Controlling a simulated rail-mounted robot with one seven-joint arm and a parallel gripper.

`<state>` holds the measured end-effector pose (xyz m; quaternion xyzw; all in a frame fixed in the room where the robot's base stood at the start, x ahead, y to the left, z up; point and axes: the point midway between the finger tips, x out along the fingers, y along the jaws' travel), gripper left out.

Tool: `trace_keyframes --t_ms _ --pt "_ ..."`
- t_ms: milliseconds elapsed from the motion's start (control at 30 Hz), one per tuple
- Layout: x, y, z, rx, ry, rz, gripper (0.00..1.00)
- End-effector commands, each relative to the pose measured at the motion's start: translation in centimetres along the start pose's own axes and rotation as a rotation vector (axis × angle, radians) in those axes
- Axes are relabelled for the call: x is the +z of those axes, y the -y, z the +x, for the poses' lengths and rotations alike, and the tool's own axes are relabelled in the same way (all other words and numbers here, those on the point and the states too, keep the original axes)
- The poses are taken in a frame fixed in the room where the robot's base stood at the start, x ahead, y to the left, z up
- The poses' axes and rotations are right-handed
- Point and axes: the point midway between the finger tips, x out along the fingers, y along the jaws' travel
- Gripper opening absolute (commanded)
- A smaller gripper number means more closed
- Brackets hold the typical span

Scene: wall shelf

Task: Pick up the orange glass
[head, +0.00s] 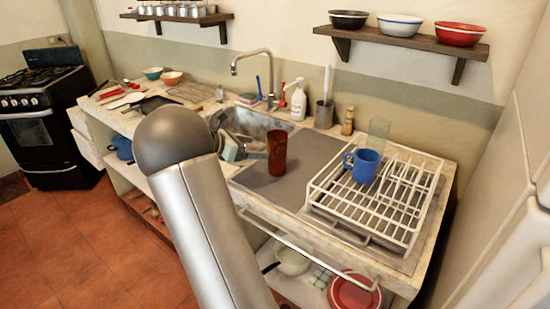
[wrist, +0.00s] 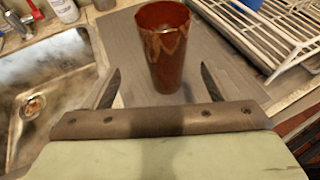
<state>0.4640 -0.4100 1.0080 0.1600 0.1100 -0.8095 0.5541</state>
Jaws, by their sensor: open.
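The orange glass (head: 277,152) is a tall, dark reddish-orange tumbler. It stands upright on the grey counter surface between the sink and the dish rack. In the wrist view the glass (wrist: 163,50) is straight ahead, with its open rim toward the top. My gripper (wrist: 160,86) is open, with one finger to each side of the glass's lower part in the picture. I cannot tell whether the glass is between the fingers or just beyond them. No contact shows.
The sink (head: 255,125) lies left of the glass. A white dish rack (head: 400,222) stands to its right, with a blue mug (head: 362,166) and a pale green glass (head: 379,130). A soap bottle (head: 298,103) and a utensil holder (head: 324,114) stand behind.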

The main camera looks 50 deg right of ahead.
Motion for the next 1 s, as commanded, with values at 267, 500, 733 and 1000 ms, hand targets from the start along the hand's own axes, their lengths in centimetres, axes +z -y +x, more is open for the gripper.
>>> trace_keyframes --t_ms 267,500,733,1000 --pt "-0.1 0.0 3.9 0.000 -0.001 0.000 0.82" --pt "-0.3 0.4 5.4 -0.003 -0.002 0.000 0.82" --pt "-0.7 0.8 8.8 -0.003 -0.001 0.000 0.82" --pt "-0.7 0.8 9.4 0.001 -0.002 0.001 0.82"
